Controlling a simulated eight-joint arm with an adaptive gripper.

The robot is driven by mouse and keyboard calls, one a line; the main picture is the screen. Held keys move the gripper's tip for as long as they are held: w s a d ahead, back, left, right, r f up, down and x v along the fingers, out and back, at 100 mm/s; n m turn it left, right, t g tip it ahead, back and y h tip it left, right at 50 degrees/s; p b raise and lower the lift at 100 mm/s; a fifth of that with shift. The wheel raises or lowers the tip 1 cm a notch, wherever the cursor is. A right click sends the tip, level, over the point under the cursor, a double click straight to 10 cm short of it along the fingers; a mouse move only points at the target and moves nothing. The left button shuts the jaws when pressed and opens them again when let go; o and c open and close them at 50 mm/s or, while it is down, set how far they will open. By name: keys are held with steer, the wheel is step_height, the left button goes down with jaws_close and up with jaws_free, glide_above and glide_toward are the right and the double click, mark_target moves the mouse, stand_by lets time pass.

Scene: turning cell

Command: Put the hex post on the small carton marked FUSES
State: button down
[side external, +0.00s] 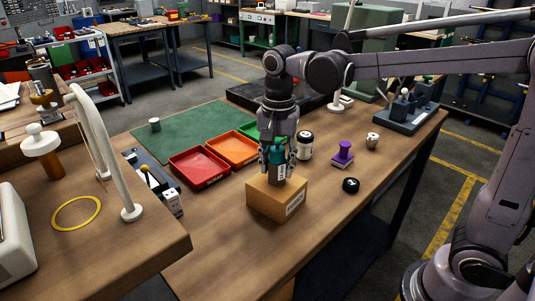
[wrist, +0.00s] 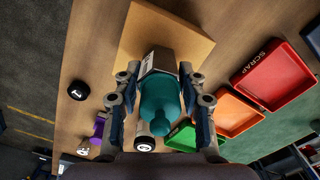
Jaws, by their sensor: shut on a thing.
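The hex post (side external: 279,172) has a grey six-sided body with a pale label and a teal rounded top. My gripper (side external: 277,160) is shut on it and holds it upright over the small tan carton (side external: 262,202). Its lower end looks at or just above the middle of the carton's top; I cannot tell whether they touch.
Red (side external: 199,168), orange (side external: 232,148) and green trays lie left of and behind the carton. A black-and-white jar (side external: 304,146) stands close behind my gripper. A purple piece (side external: 343,155), a black knob (side external: 351,185) and a metal piece (side external: 372,141) are to the right. The table in front is clear.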

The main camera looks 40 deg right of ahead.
steer(key=c, duration=0.8)
jaws_free()
steer(key=shift+f, duration=0.1)
steer(key=shift+o, duration=0.2)
step_height(320, 180, up, 12)
steer(key=shift+r, duration=0.2)
